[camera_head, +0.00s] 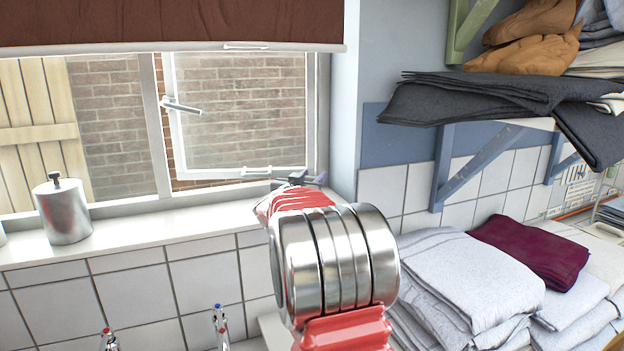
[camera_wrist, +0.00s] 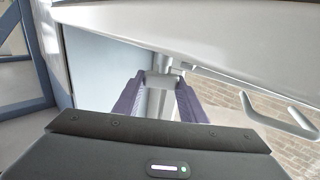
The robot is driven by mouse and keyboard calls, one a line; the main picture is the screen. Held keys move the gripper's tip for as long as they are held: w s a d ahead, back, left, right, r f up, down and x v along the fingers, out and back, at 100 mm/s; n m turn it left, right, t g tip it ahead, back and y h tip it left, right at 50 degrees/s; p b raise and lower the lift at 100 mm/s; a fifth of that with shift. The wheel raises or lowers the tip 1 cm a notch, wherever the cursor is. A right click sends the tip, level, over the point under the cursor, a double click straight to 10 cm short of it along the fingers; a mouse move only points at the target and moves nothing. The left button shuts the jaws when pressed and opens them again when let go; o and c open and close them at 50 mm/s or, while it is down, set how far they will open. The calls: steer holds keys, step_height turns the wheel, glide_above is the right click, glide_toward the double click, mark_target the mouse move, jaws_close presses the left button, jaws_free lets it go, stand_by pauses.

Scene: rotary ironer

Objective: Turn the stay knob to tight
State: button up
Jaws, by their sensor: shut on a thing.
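My gripper (camera_head: 305,179) reaches to the lower right corner of the window, at the sill. In the wrist view my gripper (camera_wrist: 160,98) has its two purple fingers on either side of a small grey metal piece, which looks like the stay knob (camera_wrist: 161,80). The fingers are shut on it. A pale metal bar or post shows between and below the fingers. In the head view my own arm and fingers hide the knob. The knob's marking and turn angle cannot be told. The window sash (camera_head: 240,115) has a white frame.
A white pull handle (camera_wrist: 280,115) is right of the fingers in the wrist view. A metal canister (camera_head: 63,212) stands on the sill (camera_head: 140,228) at left. A shelf bracket (camera_head: 480,165), dark cloth (camera_head: 470,97) and folded linen (camera_head: 465,280) are at right. Taps (camera_head: 220,325) stand below.

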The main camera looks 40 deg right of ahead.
steer(key=shift+m+g+h, duration=0.4)
steer(key=shift+m+g, duration=0.1)
steer(key=shift+g, duration=0.2)
steer(key=o, duration=1.1)
steer(key=shift+c, duration=0.2)
steer(key=shift+a, duration=0.1)
steer(key=v, duration=1.3)
steer(key=shift+s+a, duration=0.1)
steer(key=shift+a, duration=0.2)
